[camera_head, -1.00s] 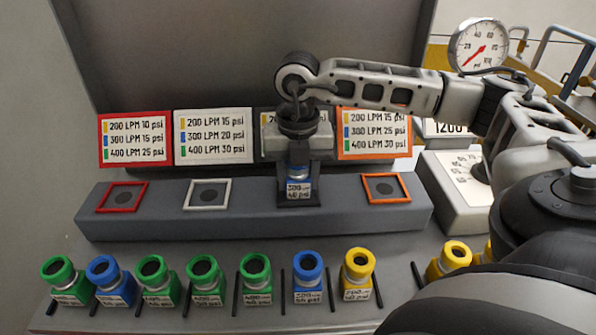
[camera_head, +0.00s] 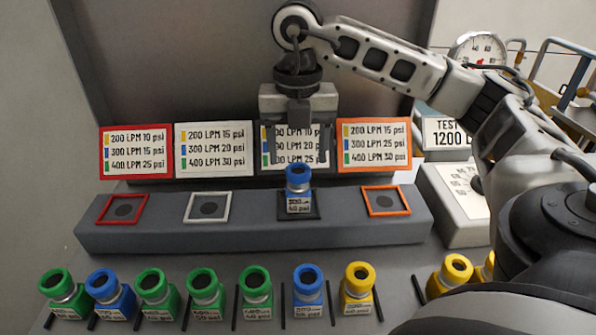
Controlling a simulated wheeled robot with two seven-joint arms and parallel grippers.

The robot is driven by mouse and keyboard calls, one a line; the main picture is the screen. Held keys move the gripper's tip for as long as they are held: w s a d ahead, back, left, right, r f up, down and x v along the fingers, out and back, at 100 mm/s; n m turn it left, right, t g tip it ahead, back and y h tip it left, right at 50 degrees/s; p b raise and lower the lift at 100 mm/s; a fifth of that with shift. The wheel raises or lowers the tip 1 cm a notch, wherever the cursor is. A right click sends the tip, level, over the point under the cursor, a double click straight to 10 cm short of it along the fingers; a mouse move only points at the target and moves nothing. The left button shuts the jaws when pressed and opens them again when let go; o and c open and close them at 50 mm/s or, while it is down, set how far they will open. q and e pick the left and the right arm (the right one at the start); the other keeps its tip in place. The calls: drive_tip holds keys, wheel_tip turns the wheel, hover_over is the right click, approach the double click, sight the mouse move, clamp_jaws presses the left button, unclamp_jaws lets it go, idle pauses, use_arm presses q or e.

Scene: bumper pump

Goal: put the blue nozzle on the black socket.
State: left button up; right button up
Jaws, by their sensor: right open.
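A blue nozzle (camera_head: 298,189) with a white label stands upright on the black socket (camera_head: 284,213), the third from the left on the grey block. The black frame shows around its base. My right gripper (camera_head: 299,160) is open and empty above the nozzle, in front of the black-framed sign. Its fingers point down and appear clear of the nozzle. Two more blue nozzles stand in the front row, one near the left (camera_head: 109,292) and one right of the middle (camera_head: 308,291). My left gripper is not in view.
The red (camera_head: 123,209), white (camera_head: 208,207) and orange (camera_head: 387,201) sockets are empty. Green nozzles (camera_head: 152,292) and yellow nozzles (camera_head: 357,289) share the front row, with thin black dividers. A gauge (camera_head: 478,50) stands at the back right, partly behind my arm.

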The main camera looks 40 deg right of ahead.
drive_tip(key=shift+r, duration=1.5)
